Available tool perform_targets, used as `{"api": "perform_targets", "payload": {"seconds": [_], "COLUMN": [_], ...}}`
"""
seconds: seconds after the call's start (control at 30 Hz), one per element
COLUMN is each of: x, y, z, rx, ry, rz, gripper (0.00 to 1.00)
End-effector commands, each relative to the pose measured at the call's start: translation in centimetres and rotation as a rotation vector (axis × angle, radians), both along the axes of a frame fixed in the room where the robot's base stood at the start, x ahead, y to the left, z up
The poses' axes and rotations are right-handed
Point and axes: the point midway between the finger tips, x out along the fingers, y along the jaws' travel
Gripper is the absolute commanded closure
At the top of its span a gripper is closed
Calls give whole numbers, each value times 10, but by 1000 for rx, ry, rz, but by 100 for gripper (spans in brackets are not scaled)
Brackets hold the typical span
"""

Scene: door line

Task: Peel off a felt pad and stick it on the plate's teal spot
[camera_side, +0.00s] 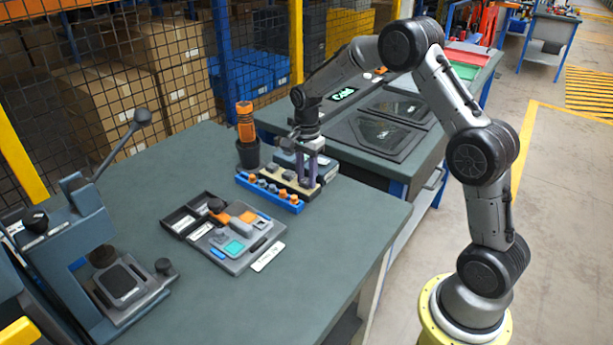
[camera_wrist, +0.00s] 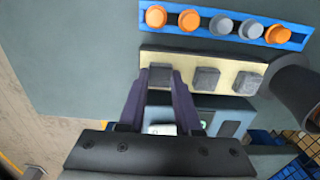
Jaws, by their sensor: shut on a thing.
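My gripper (camera_side: 309,184) points down over the cream backing strip (camera_wrist: 183,61). In the wrist view its two purple fingers (camera_wrist: 160,78) are shut on a dark grey felt pad (camera_wrist: 159,74) at the strip's left end. The pad appears still on the strip; whether it is lifted at all I cannot tell. Two more grey pads, a middle one (camera_wrist: 205,79) and a right one (camera_wrist: 247,83), sit on the strip. In the side view the grey plate (camera_side: 238,264) lies left of my gripper, with a bare teal spot (camera_side: 235,247) on it.
A blue rack (camera_wrist: 295,40) of orange and grey round knobs lies beside the strip. A dark cup (camera_side: 249,154) holding an orange-handled tool stands behind it. Black trays (camera_side: 178,220) adjoin the plate. A white label (camera_side: 268,257) lies in front. A lever press (camera_side: 75,235) stands at left.

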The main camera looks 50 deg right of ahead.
Motion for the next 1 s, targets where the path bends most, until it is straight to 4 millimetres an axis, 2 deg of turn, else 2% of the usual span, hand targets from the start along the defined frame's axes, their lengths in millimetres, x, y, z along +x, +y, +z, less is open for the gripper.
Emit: {"api": "perform_targets", "payload": {"seconds": [0.33,1.0], "x": [1,1], "y": [0,0], "z": [7,44], "rx": [-1,-1], "ry": [-4,-3], "rz": [0,0], "gripper": [100,100]}}
